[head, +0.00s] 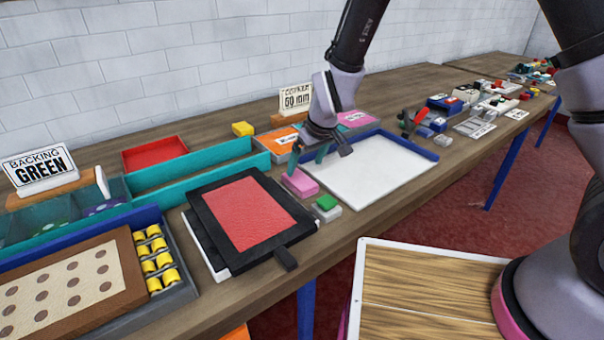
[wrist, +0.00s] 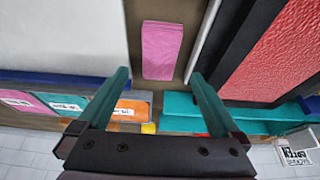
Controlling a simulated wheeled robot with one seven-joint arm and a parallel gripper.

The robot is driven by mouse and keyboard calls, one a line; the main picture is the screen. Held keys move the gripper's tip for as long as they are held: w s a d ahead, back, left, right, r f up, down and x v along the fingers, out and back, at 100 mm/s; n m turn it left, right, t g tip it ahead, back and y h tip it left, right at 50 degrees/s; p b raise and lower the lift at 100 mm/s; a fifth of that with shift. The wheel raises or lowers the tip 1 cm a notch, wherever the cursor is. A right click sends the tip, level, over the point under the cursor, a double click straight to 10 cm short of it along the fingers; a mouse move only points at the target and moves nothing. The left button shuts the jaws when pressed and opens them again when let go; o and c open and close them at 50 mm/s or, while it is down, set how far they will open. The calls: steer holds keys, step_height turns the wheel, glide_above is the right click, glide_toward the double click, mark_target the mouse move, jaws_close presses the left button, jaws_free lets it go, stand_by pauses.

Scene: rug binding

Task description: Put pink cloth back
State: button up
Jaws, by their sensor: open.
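The pink cloth (head: 300,184) is a small folded pink block. It lies on the wooden bench between the white blue-edged tray and the black frame. In the wrist view the pink cloth (wrist: 162,50) shows whole, just beyond the fingertips and roughly centred between them. My gripper (head: 309,155) is open with teal fingers, above the bench just behind the cloth. In the wrist view my gripper (wrist: 160,75) has nothing between its fingers. A flat pink labelled piece (head: 356,119) lies at the back of the bench, partly hidden by my arm.
A white tray (head: 370,170) with blue edges is right of the cloth. A black frame with a red panel (head: 250,215) is left. A green-topped white block (head: 327,207) sits in front. An orange labelled piece (head: 278,141) and a yellow block (head: 243,129) lie behind.

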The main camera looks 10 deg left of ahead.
steer(key=w+d+r+m+t+y, duration=0.1)
steer(key=d+r+m, duration=0.2)
steer(key=d+r, duration=0.8)
steer(key=w+d+r+m, duration=0.2)
steer(key=d+r+m, duration=0.2)
steer(key=d+r, duration=0.75)
steer(key=s+d+r+m+t+h, duration=0.1)
steer(key=s+d+r+m, duration=0.2)
steer(key=s+d+r, duration=0.3)
steer(key=s+d+r+m+t+h, duration=0.1)
steer(key=s+d+r+m, duration=0.3)
steer(key=d, duration=0.7)
steer(key=s+r+t, duration=0.1)
steer(key=s+r, duration=0.1)
steer(key=s, duration=0.1)
steer(key=shift+r, duration=0.1)
